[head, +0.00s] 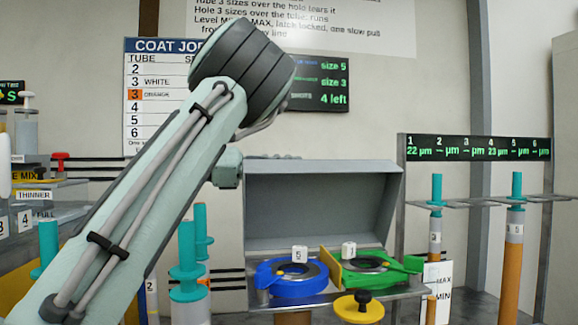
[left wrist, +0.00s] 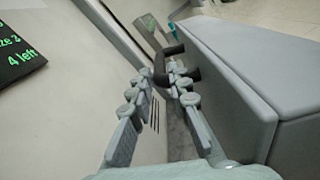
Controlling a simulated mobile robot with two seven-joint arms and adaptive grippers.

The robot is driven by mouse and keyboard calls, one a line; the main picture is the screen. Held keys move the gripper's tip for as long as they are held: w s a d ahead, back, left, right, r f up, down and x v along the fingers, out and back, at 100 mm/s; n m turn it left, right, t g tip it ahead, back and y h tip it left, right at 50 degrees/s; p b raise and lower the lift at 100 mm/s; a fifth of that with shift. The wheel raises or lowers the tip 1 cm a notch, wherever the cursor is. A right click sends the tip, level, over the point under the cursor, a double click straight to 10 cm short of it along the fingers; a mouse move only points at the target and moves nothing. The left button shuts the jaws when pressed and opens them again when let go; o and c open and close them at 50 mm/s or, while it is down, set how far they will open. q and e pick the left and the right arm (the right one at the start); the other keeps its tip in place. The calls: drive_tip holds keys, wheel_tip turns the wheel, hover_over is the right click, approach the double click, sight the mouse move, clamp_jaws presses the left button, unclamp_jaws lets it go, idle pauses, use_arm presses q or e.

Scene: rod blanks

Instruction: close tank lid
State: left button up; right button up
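The grey tank lid (head: 320,205) stands raised at the back of the tank in the head view. In the left wrist view a large grey slab (left wrist: 240,75), apparently the lid, fills the right side, with a dark handle (left wrist: 190,62) on its face. My left gripper (left wrist: 163,72) has its two fingers apart, with the fingertips close to the dark handle; I cannot tell whether they touch it. In the head view my left arm hides most of that gripper. In front of the lid are a blue ring (head: 290,287) marked 5 and a green ring (head: 377,275) marked 1.
A yellow disc with a black knob (head: 358,306) sits at the tank's front. A rack with teal-topped tubes (head: 516,200) stands to the right under a display (head: 475,147). More teal-topped tubes (head: 187,250) and shelves are at left. The wall is close behind the tank.

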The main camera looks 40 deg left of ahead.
use_arm(q)
drive_tip(key=shift+o, duration=1.2)
drive_tip(key=shift+a, duration=0.1)
drive_tip(key=v, duration=1.2)
drive_tip(key=shift+c, duration=0.4)
